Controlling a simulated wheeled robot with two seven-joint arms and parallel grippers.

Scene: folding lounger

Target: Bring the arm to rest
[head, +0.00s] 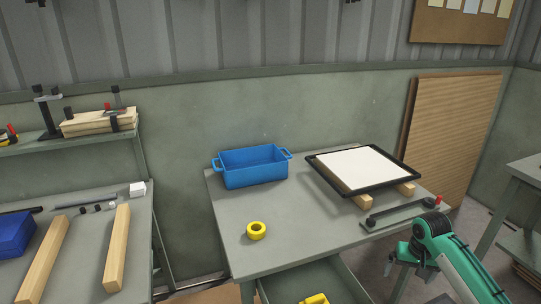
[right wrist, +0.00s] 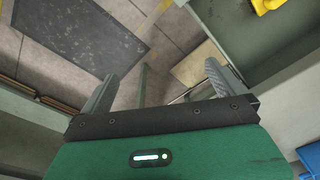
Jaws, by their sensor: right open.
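My right arm, green and black, comes in at the lower right of the head view. Its right gripper (head: 410,262) hangs low by the right front corner of the grey table (head: 305,245), pointing down. In the right wrist view the two grey fingers of the right gripper (right wrist: 158,75) stand wide apart with nothing between them, above the floor. My left gripper is not in the head view.
On the table are a blue bin (head: 253,168), a yellow tape roll (head: 257,230) and a black-framed white panel (head: 361,168) on wood blocks. An open drawer (head: 335,281) below holds a yellow item (head: 314,299). A bench with wooden beams (head: 118,248) stands left.

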